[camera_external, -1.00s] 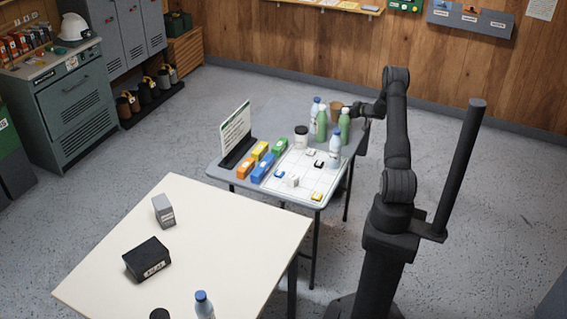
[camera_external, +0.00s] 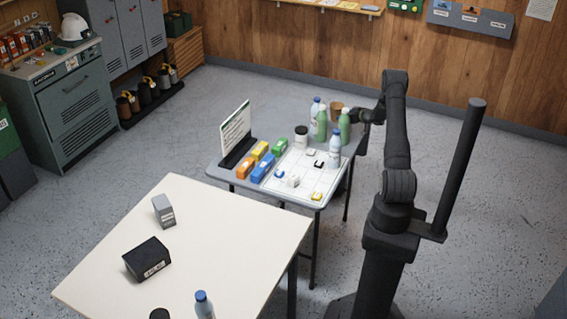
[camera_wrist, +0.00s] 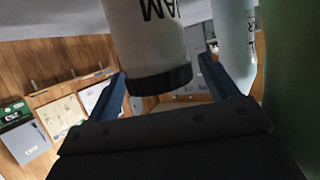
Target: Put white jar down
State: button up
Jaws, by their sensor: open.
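The white jar (camera_external: 301,138) with a black lid stands upright on the small grey table, at the back edge of the white grid sheet. My gripper (camera_external: 361,116) is at the table's right side, by the green bottles and apart from the jar in the outside view. In the wrist view the picture is upside down. There the jar (camera_wrist: 150,38) shows between and beyond the open fingers (camera_wrist: 163,68), its dark lid lowest in the picture. The fingers do not close on it.
A green bottle (camera_external: 344,122) stands close to my gripper, another (camera_external: 322,124) left of it. White bottles (camera_external: 335,147) and a brown cup (camera_external: 336,109) are near. Coloured boxes (camera_external: 260,152) and an upright sign (camera_external: 236,132) line the left side. A cream table (camera_external: 220,225) stands in front.

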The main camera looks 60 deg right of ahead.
jog(key=v, duration=1.2)
jog(key=x, duration=1.2)
jog(key=shift+w+f, duration=0.1)
jog(key=shift+f, duration=0.05)
notch_tip(320, 180, up, 3)
jog(key=shift+r, duration=0.65)
